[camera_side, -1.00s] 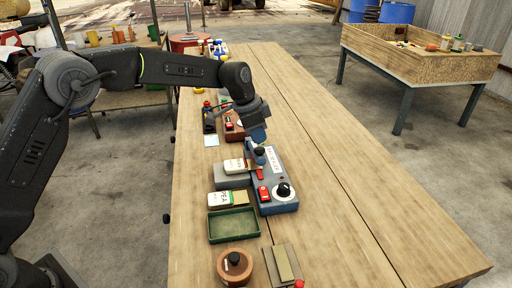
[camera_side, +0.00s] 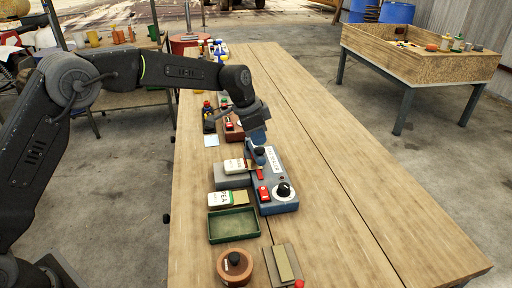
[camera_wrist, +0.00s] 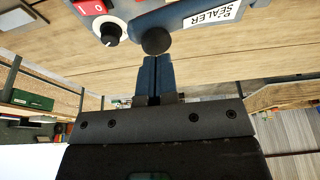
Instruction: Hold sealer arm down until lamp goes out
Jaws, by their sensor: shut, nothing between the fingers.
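The blue-grey sealer (camera_side: 284,207) stands on the bench, with a label, a red rocker switch (camera_side: 263,193) and a black-and-white dial (camera_side: 284,191). Its blue arm has a black knob (camera_side: 260,151); the knob also shows in the wrist view (camera_wrist: 156,40). My gripper (camera_side: 258,138) is shut and empty, its blue fingertips (camera_wrist: 157,60) close by the knob. I cannot tell whether they touch it. A white packet (camera_side: 234,165) lies on a grey block (camera_side: 232,181) beside the sealer's arm. I cannot make out a lit lamp.
A second packet marked PEA (camera_side: 222,199) lies in front of the block. A green tray (camera_side: 234,224), a round wooden pot with a black knob (camera_side: 234,266) and a flat board (camera_side: 284,264) stand nearer. Small devices stand behind. The bench's right side (camera_side: 350,200) is clear.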

